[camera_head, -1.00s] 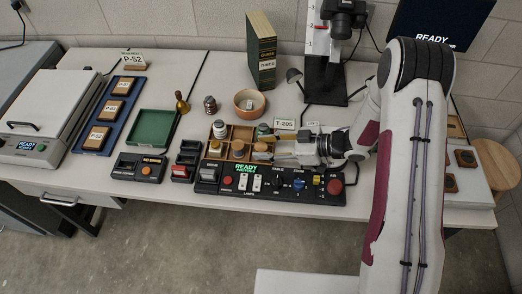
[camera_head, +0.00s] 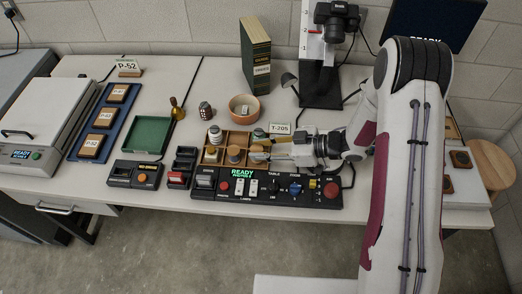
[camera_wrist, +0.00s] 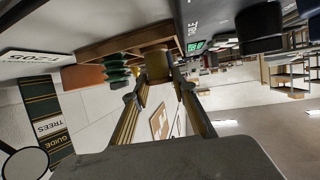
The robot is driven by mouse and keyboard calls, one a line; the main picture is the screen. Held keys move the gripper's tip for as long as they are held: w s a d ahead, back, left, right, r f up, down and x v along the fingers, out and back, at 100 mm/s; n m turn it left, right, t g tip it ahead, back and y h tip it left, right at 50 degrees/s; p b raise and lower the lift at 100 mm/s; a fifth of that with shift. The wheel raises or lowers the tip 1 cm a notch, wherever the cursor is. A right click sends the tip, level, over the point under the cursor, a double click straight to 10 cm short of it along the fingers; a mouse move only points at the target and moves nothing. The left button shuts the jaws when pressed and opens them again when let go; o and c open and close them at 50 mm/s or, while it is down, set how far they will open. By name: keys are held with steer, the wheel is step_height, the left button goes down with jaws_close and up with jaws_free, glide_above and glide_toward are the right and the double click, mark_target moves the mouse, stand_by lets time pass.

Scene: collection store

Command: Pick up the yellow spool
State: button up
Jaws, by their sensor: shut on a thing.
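The yellow spool (camera_wrist: 157,66) shows in the wrist view as a tan-yellow cylinder between my fingertips. My gripper (camera_wrist: 163,80) is shut on it. In the head view my gripper (camera_head: 262,151) reaches in from the right over the wooden compartment tray (camera_head: 240,134), and the spool (camera_head: 257,148) is at its tips. I cannot tell whether the spool's bottom is clear of the tray. A green spool (camera_wrist: 117,70) shows beside the held one in the wrist view.
The black control panel (camera_head: 268,188) lies directly in front of the tray. An orange bowl (camera_head: 243,107), the T-205 sign (camera_head: 280,129) and a green book (camera_head: 256,60) stand behind it. A green tray (camera_head: 151,134) and brass bell (camera_head: 176,109) are to the left.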

mark_target(261, 149)
steer(key=shift+r, duration=4.35)
